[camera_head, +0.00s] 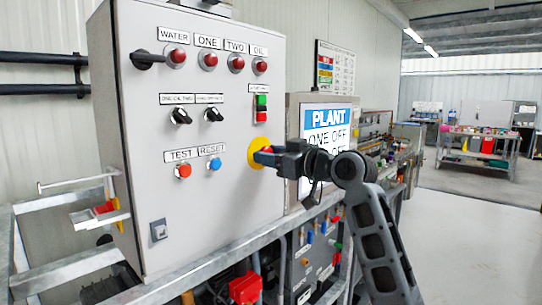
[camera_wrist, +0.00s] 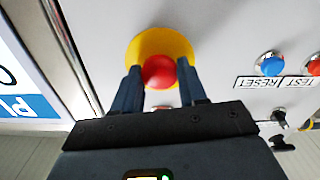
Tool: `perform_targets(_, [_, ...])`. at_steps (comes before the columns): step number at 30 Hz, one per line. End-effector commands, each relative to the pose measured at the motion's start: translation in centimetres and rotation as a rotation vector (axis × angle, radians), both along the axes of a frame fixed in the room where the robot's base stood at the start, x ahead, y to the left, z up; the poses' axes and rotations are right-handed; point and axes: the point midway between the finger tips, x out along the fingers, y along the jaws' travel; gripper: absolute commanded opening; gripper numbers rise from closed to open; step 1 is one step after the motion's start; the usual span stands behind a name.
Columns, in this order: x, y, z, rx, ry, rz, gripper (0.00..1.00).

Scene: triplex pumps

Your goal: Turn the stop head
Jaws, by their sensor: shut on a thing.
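The stop head is a red round button (camera_wrist: 159,72) on a yellow disc (camera_wrist: 150,44) in the wrist view. In the head view the yellow disc (camera_head: 257,152) sits at the lower right of the grey control panel's face, and my gripper hides the red head there. My gripper (camera_head: 264,157) reaches the disc from the right. In the wrist view my gripper (camera_wrist: 160,80) has one blue-grey finger on each side of the red head and is shut on it.
The grey control panel (camera_head: 200,240) carries lamps, switches, a red test button (camera_head: 183,171) and a blue reset button (camera_head: 214,163). A PLANT display (camera_head: 326,118) stands right of it, behind my arm. Metal rails (camera_head: 215,272) run below. Open floor (camera_head: 475,225) lies to the right.

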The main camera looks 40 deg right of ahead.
Motion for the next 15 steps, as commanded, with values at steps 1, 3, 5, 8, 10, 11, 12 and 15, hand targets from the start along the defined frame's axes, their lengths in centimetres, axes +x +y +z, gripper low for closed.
perform_targets(1, [0.00, 0.01, 0.00, 0.000, 0.000, 0.000, 0.19])
perform_targets(3, [-0.01, 0.01, 0.00, 0.000, 0.000, 0.000, 0.12])
perform_targets(5, [0.00, 0.01, 0.01, 0.002, 0.000, 0.000, 0.11])
perform_targets(8, [0.04, 0.10, 0.14, 0.047, 0.002, 0.002, 0.11])
perform_targets(10, [0.05, 0.12, 0.26, 0.119, 0.004, 0.002, 0.11])
perform_targets(11, [0.07, 0.18, 0.33, 0.158, 0.006, 0.003, 0.11])
perform_targets(12, [0.07, 0.14, 0.38, 0.210, 0.008, 0.003, 0.11])
perform_targets(15, [0.06, 0.13, 0.36, 0.335, 0.012, 0.003, 0.11])
